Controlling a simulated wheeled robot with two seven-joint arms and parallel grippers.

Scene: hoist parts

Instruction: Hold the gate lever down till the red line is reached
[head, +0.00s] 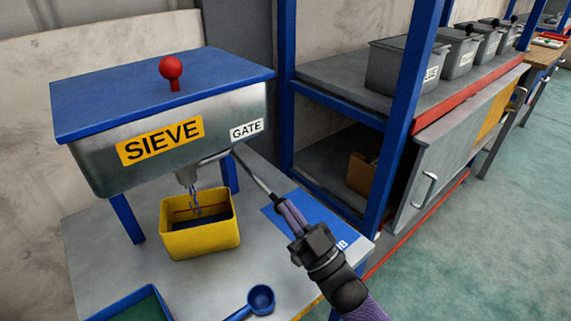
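The metal sieve hopper (90,167) has a blue lid with a red knob, a yellow SIEVE label and a white GATE label. The gate lever (256,173) slopes down to the right from under the hopper. My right gripper (287,209) is at the lever's dark end, with its fingers closed around it. Small bluish-grey pieces (193,196) hang or fall from the spout into the yellow box (205,242). The box holds dark contents low down. A thin reddish line (186,209) shows on its inner back wall, above the contents. My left gripper is out of view.
A blue scoop (260,299) and a blue tray (140,305) with a green inside lie at the table's front. A blue sheet (272,215) lies partly under my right gripper. Blue-framed shelving with grey bins (402,68) stands to the right.

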